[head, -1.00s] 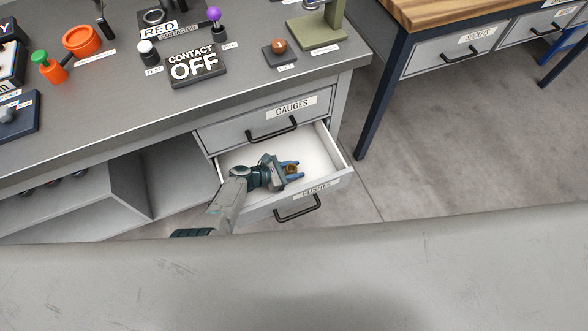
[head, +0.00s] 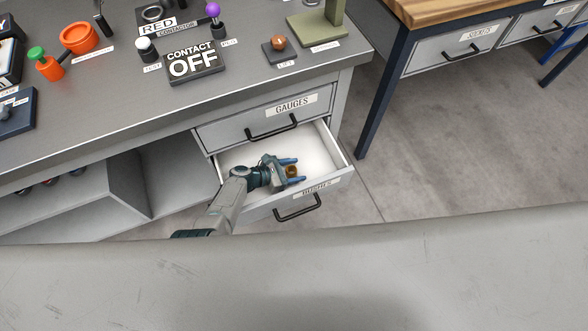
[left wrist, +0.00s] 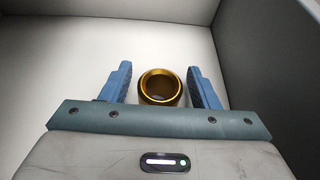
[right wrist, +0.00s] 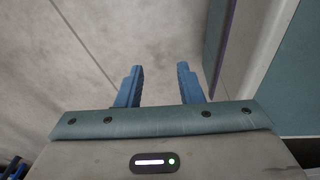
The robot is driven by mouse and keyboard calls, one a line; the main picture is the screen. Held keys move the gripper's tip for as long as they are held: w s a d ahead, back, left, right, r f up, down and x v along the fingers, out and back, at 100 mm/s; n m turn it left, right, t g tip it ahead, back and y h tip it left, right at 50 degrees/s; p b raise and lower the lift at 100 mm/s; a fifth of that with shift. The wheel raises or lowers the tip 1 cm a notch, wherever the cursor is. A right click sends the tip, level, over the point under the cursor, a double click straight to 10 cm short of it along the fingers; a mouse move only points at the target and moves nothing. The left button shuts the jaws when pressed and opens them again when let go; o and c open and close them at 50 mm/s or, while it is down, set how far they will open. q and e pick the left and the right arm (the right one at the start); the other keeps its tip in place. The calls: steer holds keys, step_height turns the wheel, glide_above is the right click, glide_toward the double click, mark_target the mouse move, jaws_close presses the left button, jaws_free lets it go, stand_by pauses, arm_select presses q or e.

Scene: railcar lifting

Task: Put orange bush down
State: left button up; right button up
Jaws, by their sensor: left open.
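The orange bush (left wrist: 160,87) is a short gold-orange ring standing upright on the white floor of the open drawer. It also shows in the head view (head: 292,170), partly hidden by my gripper. My left gripper (head: 292,171) is inside the drawer, with its blue fingers spread on either side of the bush. In the left wrist view my left gripper (left wrist: 160,85) shows a gap between each finger and the bush. My right gripper (right wrist: 160,84) is open and empty over bare grey floor, outside the head view.
The open drawer (head: 341,149) is labelled as bushes and sits under the shut gauges drawer (head: 290,118). The bench top (head: 110,105) above holds a contact sign, knobs and an orange dish. A wood-topped table (head: 440,10) stands at the right.

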arm_select(q)
steer(key=shift+r, duration=0.15)
arm_select(e)
steer(key=shift+w+r, duration=0.1)
steer(key=shift+r, duration=0.05)
arm_select(q)
steer(key=shift+r+p, duration=0.25)
steer(key=shift+p, duration=0.1)
steer(key=shift+r+p, duration=0.45)
steer(key=p+v, duration=0.6)
steer(key=v, duration=0.4)
steer(key=shift+a, duration=0.2)
steer(key=shift+v, duration=0.75)
arm_select(e)
step_height(320, 180, up, 6)
steer(key=s, duration=0.3)
steer(key=shift+a, duration=0.15)
arm_select(q)
steer(key=shift+f, duration=0.1)
arm_select(e)
steer(key=shift+r, duration=0.1)
